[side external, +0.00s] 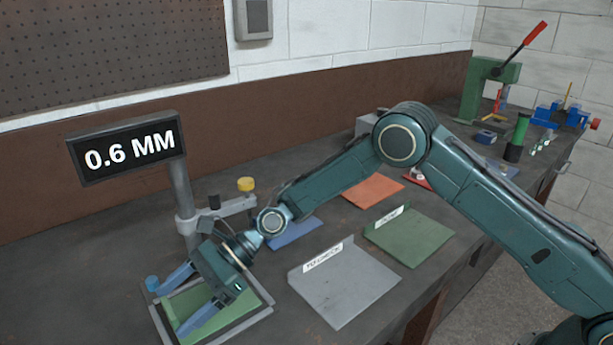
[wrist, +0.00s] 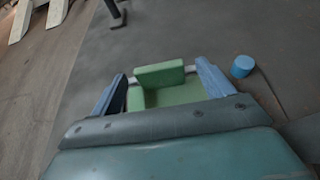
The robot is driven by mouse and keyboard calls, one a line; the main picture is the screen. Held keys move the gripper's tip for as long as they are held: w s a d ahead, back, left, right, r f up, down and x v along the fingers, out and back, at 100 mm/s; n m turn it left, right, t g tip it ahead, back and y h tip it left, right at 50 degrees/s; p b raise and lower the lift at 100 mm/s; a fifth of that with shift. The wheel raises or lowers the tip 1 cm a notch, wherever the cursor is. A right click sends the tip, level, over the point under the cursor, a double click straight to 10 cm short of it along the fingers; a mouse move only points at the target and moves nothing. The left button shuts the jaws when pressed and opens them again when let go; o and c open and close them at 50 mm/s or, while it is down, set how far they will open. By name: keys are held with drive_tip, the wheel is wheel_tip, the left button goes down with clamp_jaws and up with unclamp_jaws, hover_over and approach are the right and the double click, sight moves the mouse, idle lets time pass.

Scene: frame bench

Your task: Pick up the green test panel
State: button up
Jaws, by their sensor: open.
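The green test panel (side external: 188,300) lies in a grey frame-like fixture (side external: 262,316) at the lower left of the side view, below a display reading 0.6 MM (side external: 128,148). My gripper (side external: 171,311) is low over the panel, with its blue fingers open on either side of it. In the wrist view the panel (wrist: 175,97) shows between the fingers of my gripper (wrist: 162,69), with a raised green strip at its far edge. Part of the panel is hidden by my gripper. I cannot tell whether the fingers touch it.
A blue knob (side external: 152,284) stands close by the left fingertip. The gauge post (side external: 183,205) and its side arm are just behind my gripper. A grey tray labelled TO CHECK (side external: 345,290), a green tray (side external: 415,238), a blue one (side external: 290,233) and an orange one (side external: 372,190) lie to the right.

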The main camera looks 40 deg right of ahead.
drive_tip(key=shift+x, duration=1.1)
drive_tip(key=shift+r, duration=0.1)
drive_tip(key=c, duration=1.5)
drive_tip(key=shift+r, duration=0.1)
wheel_tip(320, 180, up, 20)
